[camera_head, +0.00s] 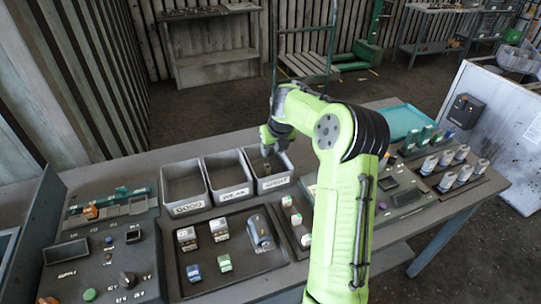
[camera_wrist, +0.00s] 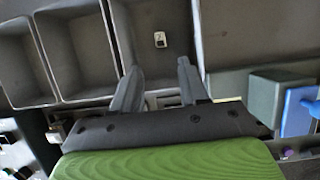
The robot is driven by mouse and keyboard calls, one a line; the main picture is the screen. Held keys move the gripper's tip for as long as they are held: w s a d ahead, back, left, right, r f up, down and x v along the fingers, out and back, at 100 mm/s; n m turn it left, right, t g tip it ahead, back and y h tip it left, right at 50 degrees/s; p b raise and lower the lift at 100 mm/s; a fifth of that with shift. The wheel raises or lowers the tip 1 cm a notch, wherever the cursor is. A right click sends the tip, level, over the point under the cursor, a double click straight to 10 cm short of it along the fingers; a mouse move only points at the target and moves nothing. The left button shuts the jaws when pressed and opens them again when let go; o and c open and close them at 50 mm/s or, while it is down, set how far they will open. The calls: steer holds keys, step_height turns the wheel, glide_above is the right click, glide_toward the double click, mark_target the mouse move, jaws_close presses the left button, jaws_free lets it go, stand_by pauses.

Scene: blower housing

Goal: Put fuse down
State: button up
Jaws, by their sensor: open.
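Three grey bins stand side by side at the back of the bench: a left bin (camera_head: 183,187), a middle bin (camera_head: 229,176) and a right bin (camera_head: 284,184). My gripper (camera_head: 269,149) is over the right bin, pointing down. In the wrist view my gripper (camera_wrist: 160,68) has its two fingers spread with nothing between them. A small pale piece with a dark mark, which looks like the fuse (camera_wrist: 160,39), lies on the floor of the right bin, apart from the fingers. My gripper partly covers that bin in the head view.
In front of the bins a dark tray (camera_head: 206,285) holds several small blocks and a grey cylindrical part (camera_head: 260,232). A control panel (camera_head: 110,262) is at the left. Racks of pale-capped cylinders (camera_head: 463,174) and a teal tray (camera_head: 404,121) are at the right.

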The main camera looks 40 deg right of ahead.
steer(key=s+a+r+n+h, duration=0.1)
steer(key=s+a+r+n, duration=0.55)
steer(key=a+n, duration=0.35)
steer(key=s+a+r+n, duration=0.6)
steer(key=s+a+n, duration=0.15)
steer(key=n, duration=0.35)
steer(key=s+a+n+y, duration=0.1)
steer(key=s+a+n, duration=0.2)
steer(key=s+n, duration=0.5)
steer(key=s+a+f+n+t+y, duration=0.1)
steer(key=s+a+n, duration=0.3)
steer(key=s+n, duration=0.4)
steer(key=shift+s+f+n, duration=0.15)
steer(key=shift+f+n, duration=0.15)
steer(key=shift+n, duration=0.6)
